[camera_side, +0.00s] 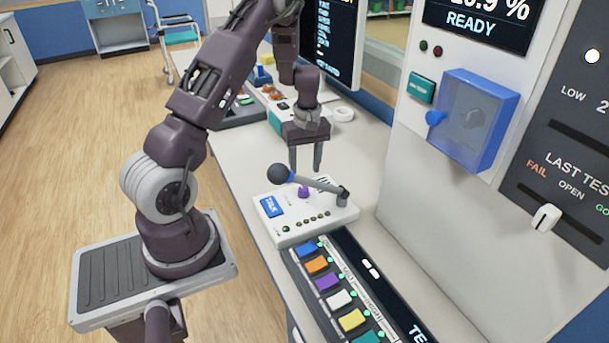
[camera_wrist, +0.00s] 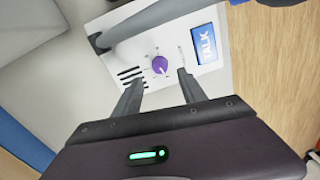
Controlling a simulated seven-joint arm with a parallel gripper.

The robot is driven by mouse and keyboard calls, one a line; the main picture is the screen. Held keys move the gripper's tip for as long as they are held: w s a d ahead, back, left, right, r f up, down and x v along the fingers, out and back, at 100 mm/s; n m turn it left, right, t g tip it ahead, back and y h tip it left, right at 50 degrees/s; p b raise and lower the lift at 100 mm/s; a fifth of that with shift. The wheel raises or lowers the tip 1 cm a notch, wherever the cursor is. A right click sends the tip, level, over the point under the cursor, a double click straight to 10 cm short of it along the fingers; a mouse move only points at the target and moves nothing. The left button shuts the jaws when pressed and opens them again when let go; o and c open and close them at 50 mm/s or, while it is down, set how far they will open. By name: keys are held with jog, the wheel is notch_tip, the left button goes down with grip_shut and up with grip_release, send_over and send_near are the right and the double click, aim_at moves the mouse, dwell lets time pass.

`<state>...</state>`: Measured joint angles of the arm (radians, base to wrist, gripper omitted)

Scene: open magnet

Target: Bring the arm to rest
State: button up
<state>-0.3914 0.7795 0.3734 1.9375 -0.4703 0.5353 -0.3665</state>
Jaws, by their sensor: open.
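My gripper (camera_side: 305,160) hangs pointing down above the back part of the white intercom box (camera_side: 290,232) on the bench. Its two fingers are apart with nothing between them. In the wrist view my gripper (camera_wrist: 158,90) is open, with the purple knob (camera_wrist: 159,65) seen beyond and between the fingertips. The box carries a blue TALK button (camera_side: 271,207) and a gooseneck microphone with a dark round head (camera_side: 278,174). The gap between fingertips and box is hard to judge.
A panel of coloured buttons (camera_side: 338,299) lies in front of the box. To the right stands a light cabinet with a blue clear cover (camera_side: 474,118) and a slider (camera_side: 545,218). Open floor (camera_side: 75,150) is at left.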

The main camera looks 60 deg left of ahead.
jog(key=s+d+r+m+t, duration=0.25)
jog(key=d+r+m, duration=0.55)
jog(key=d+r, duration=1.05)
jog(key=s+d+r+m+t, duration=0.1)
jog(key=s+d+r+m, duration=0.2)
jog(key=s, duration=0.5)
jog(key=s+d+r+m+t, duration=0.2)
jog(key=s+d+r+m, duration=0.2)
jog(key=s, duration=0.4)
jog(key=shift+s+m, duration=0.2)
jog(key=shift+m, duration=0.6)
jog(key=shift+t, duration=0.25)
